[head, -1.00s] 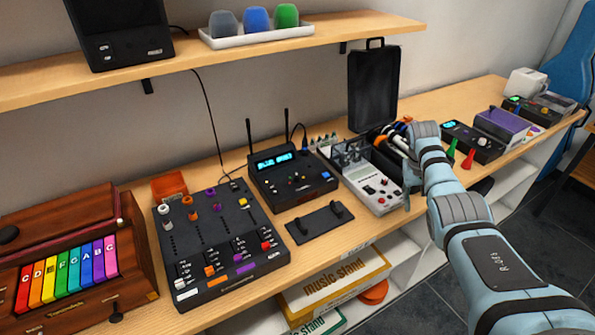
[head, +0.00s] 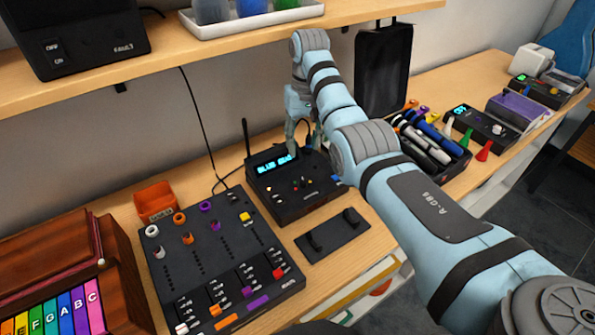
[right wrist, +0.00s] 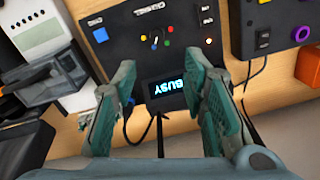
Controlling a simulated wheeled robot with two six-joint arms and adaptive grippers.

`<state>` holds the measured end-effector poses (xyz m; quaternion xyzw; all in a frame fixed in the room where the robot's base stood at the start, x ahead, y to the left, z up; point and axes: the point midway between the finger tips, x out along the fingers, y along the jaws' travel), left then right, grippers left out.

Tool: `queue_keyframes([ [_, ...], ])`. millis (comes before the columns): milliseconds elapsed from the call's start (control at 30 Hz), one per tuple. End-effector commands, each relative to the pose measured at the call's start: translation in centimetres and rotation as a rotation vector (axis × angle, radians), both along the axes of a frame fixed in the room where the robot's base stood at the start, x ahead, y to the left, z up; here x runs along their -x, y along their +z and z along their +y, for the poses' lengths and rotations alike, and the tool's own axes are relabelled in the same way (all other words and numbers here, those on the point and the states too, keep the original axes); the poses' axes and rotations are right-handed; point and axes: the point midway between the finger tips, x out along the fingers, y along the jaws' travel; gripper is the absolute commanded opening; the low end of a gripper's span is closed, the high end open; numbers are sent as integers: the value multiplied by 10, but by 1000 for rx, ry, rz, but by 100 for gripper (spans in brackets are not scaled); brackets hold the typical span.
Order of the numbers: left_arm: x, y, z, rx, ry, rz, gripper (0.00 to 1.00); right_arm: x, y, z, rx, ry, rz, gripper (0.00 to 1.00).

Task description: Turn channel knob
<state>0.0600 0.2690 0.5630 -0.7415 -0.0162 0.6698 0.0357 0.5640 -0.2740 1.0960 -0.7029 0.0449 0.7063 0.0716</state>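A black receiver box (head: 290,200) with an antenna and a lit blue display (head: 275,164) stands mid-table. On its panel is a small central control ringed by coloured dots (right wrist: 155,38); I cannot tell for sure that it is the channel knob. A blue button (right wrist: 99,35) is near the panel's corner. My right gripper (head: 304,138) is over the back of this box, fingers pointing down. In the right wrist view its fingers (right wrist: 160,72) are apart with nothing between them, the display (right wrist: 167,87) showing between them. My left gripper is not in view.
A black mixer (head: 215,260) with coloured knobs stands left of the receiver, an orange box (head: 155,201) behind it. A black plate with handles (head: 333,233) lies in front. The shelf (head: 150,70) hangs above. A grey-white device (right wrist: 40,30) is beside the receiver.

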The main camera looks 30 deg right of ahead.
Motion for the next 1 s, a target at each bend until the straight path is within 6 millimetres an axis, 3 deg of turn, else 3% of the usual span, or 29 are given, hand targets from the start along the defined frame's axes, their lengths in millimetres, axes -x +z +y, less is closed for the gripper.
queue_keyframes([
  [200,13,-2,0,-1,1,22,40,2,-63,1,0,-3,5,39],
  [400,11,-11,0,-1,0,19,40,0,-110,4,0,0,2,39],
  [533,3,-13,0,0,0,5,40,0,-122,5,1,1,0,39],
  [767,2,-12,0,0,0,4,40,-1,-122,5,1,1,0,39],
  [1000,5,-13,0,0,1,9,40,0,-122,5,1,1,-1,2],
])
